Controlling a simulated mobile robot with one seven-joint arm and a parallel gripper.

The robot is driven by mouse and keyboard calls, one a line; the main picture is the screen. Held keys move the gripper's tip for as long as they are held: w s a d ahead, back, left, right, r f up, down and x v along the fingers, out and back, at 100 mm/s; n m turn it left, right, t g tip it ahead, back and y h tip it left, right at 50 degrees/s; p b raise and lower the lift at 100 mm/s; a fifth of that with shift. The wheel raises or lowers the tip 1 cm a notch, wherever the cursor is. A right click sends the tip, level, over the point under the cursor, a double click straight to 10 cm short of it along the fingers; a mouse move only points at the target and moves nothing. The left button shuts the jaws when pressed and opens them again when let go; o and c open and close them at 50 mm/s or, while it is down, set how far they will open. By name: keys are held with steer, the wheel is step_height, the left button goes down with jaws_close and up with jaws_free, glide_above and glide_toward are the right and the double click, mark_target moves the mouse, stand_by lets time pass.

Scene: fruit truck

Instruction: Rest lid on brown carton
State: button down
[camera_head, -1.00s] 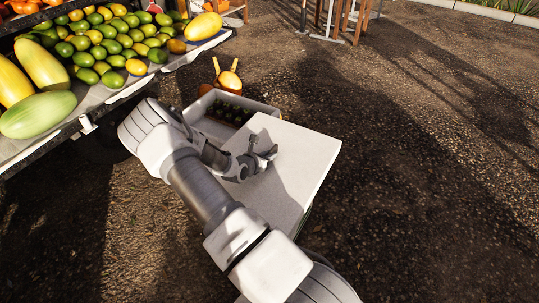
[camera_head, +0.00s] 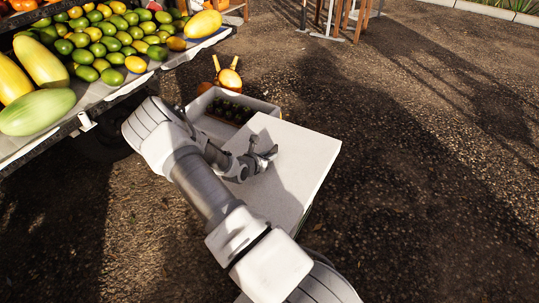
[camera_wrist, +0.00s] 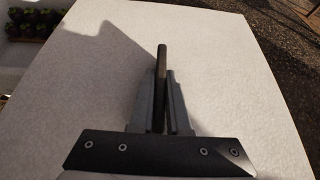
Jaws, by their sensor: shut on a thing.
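The lid (camera_head: 300,150) is a wide, flat white panel in the middle of the head view. It also fills most of the wrist view (camera_wrist: 230,70). My gripper (camera_head: 262,160) is over the lid, shut on a thin dark handle (camera_wrist: 162,58) that stands up from it. The fingers hide the lower part of the handle. I see no clearly brown carton in either view; what lies under the lid is hidden.
A pale open box (camera_head: 264,105) with several dark bottle-like things stands just behind the lid. A fruit stand (camera_head: 100,110) is at the left, near my arm. A brown object with yellow fruit (camera_head: 229,79) lies beyond the box. The ground at right is clear.

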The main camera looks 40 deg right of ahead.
steer(key=shift+f+b, duration=0.8)
steer(key=shift+f, duration=0.55)
stand_by(0.4)
steer(key=c, duration=0.8)
jaws_free()
steer(key=p+v, duration=0.5)
steer(key=v, duration=1.2)
steer(key=shift+s+a+r+p, duration=0.1)
steer(key=shift+a+r+p, duration=0.05)
steer(key=shift+p, duration=0.15)
